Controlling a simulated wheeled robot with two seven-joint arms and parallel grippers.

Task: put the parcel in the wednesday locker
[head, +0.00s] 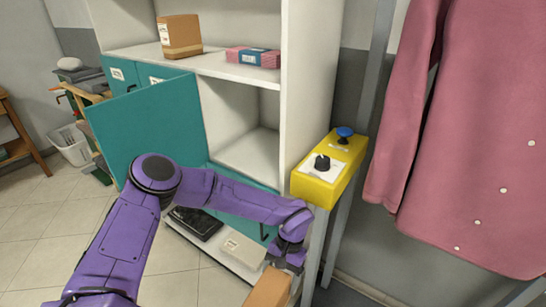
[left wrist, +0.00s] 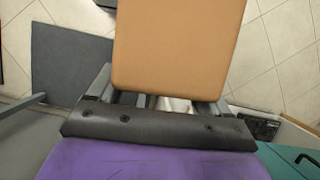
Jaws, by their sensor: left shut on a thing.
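My left gripper (head: 287,264) is low at the front of the lockers, shut on a plain tan box, the parcel (head: 268,290). The parcel is cut off by the bottom edge of the head view. In the left wrist view the parcel (left wrist: 178,45) fills the top middle, between the fingers. The locker unit has teal doors with small white labels (head: 117,74), too small to read. One teal door (head: 145,120) stands wide open, and an open white compartment (head: 245,150) shows to its right. I cannot tell which locker is Wednesday. My right gripper is not in view.
A brown box (head: 179,36) and a pink and blue packet (head: 253,57) lie on the upper shelf. A yellow control box (head: 330,170) on a post stands right of the lockers. A pink coat (head: 465,130) hangs at the right. Tiled floor (head: 40,225) is clear at the left.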

